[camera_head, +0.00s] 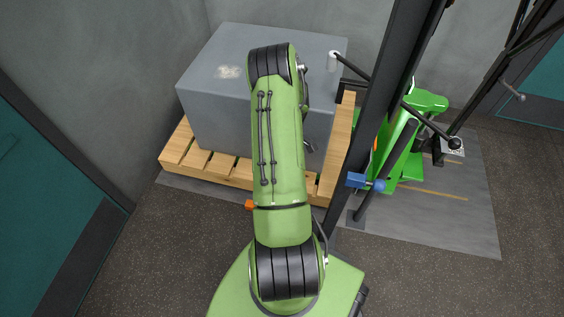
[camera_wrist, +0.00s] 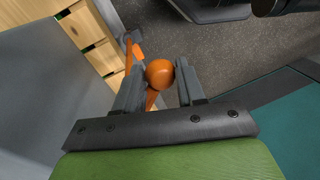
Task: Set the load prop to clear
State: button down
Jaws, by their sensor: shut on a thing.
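In the wrist view an orange ball knob (camera_wrist: 160,73) sits between the two grey fingers of my gripper (camera_wrist: 158,78), which is shut on it. An orange stem shows below the knob, partly hidden. I take the knob for the handle of the load prop. An orange piece (camera_wrist: 137,52) on a grey part stands just beyond it, beside the pallet. In the head view a small orange piece (camera_head: 249,204) shows left of my arm at the pallet's front edge. My green arm hides the gripper and most of the prop there. No clear marking is legible.
A large grey block (camera_head: 225,110) sits on a wooden pallet (camera_head: 178,158). A black post (camera_head: 372,130) with a blue handle (camera_head: 358,180) stands to the right. Behind it is a green machine (camera_head: 400,150) on a grey plate (camera_head: 450,225). Teal doors flank the open floor.

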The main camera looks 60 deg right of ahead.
jog(key=shift+w+d+r, duration=0.1)
jog(key=shift+w, duration=0.1)
jog(key=c, duration=0.8)
grip_release()
jog(key=shift+o, duration=0.4)
jog(key=shift+s, duration=0.1)
notch_tip(320, 180, up, 15)
jog(key=d+p, duration=0.3)
jog(key=p, duration=0.2)
jog(key=shift+r, duration=0.15)
